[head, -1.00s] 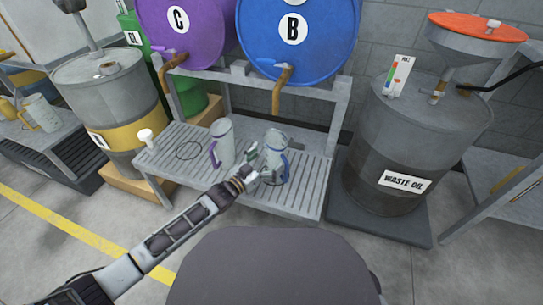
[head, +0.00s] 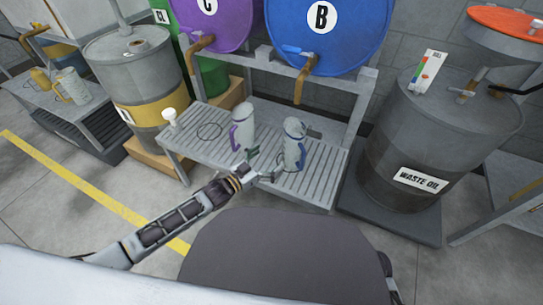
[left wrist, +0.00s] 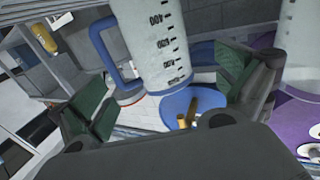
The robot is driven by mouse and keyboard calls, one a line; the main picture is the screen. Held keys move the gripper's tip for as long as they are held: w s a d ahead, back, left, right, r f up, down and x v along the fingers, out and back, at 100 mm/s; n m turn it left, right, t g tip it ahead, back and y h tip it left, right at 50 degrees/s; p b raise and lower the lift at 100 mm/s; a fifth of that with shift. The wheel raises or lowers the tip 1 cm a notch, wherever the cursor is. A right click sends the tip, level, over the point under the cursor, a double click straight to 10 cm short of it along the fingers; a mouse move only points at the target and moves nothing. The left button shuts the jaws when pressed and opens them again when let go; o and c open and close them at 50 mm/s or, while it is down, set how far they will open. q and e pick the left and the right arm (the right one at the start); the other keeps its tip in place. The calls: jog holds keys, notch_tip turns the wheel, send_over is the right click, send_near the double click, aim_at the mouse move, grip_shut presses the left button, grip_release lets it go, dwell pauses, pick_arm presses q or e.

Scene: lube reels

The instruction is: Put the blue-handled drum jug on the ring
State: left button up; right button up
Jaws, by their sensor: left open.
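The blue-handled drum jug (head: 293,146) stands upright on the slatted shelf, right of the purple-handled jug (head: 242,127). A dark ring (head: 209,131) is marked on the shelf left of both jugs, with nothing on it. My left gripper (head: 263,167) is open in front of the blue-handled jug, at its lower left. In the left wrist view the graduated jug body (left wrist: 155,40) and its blue handle (left wrist: 104,52) appear between and beyond the spread green-padded fingers. I cannot tell whether they touch the jug. My right gripper is out of view.
The blue drum B (head: 325,35) and a purple drum (head: 215,22) lie above the shelf, with taps hanging over it. A waste oil drum (head: 415,135) stands right, a yellow-banded drum (head: 140,85) left.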

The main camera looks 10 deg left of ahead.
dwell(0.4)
pick_arm(q)
jog(key=shift+s, duration=0.1)
jog(key=s+a+f+n+g+y, duration=0.1)
jog(key=s+f, duration=0.3)
jog(key=s, duration=0.4)
jog(key=s+a+f+n+g+y, duration=0.2)
jog(key=s+f+n+g+y, duration=0.1)
jog(key=s, duration=0.4)
jog(key=s+a+f+n+g+y, duration=0.2)
jog(key=s+f+g+y, duration=0.2)
jog(key=s, duration=0.4)
jog(key=shift+s+a+f, duration=0.15)
jog(key=shift+s+f, duration=0.15)
jog(key=shift+f, duration=0.2)
dwell(0.9)
